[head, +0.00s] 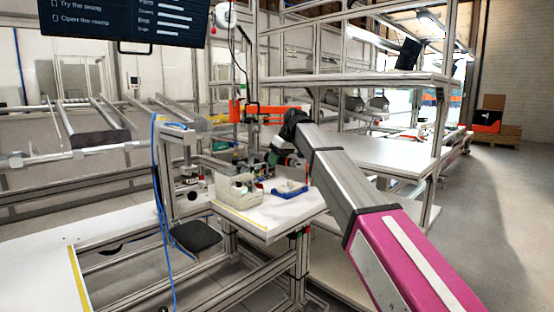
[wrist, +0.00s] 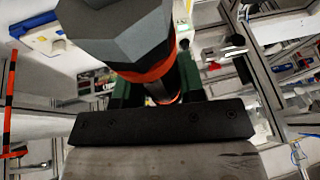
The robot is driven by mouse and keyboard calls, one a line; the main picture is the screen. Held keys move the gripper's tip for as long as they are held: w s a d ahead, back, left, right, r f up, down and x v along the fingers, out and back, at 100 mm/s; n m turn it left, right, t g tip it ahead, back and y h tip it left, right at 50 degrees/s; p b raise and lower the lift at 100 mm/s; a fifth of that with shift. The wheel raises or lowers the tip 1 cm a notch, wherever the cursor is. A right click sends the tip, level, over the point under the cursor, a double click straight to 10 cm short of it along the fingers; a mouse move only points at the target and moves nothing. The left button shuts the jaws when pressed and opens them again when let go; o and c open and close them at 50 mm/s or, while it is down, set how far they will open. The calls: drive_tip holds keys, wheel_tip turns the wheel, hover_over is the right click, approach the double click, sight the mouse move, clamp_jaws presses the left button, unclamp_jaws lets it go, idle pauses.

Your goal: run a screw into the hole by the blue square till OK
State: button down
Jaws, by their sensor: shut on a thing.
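My gripper (head: 284,157) is at the end of my raised arm, above the white worktable (head: 262,222) in the head view. In the wrist view my gripper (wrist: 160,90) is shut on a tool that looks like a power screwdriver (wrist: 118,32). The tool has a grey faceted end and an orange ring, and this end fills the upper middle of the wrist view. The tool's tip is hidden, and I cannot tell whether it carries a screw. I cannot make out the hole, the blue square or a helmet shell.
A beige bin (head: 238,190) and a blue-edged tray (head: 290,191) stand on the worktable; the tray also shows in the wrist view (wrist: 38,32). A metal shelf frame (head: 350,80) stands behind. Blue cables (head: 158,190) hang left.

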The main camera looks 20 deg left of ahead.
drive_tip(key=shift+f, duration=2.6)
idle(0.3)
drive_tip(key=shift+r, duration=3.05)
drive_tip(key=shift+w+d, duration=0.1)
drive_tip(key=w+d, duration=0.5)
drive_tip(key=w, duration=0.2)
drive_tip(key=shift+d, duration=0.2)
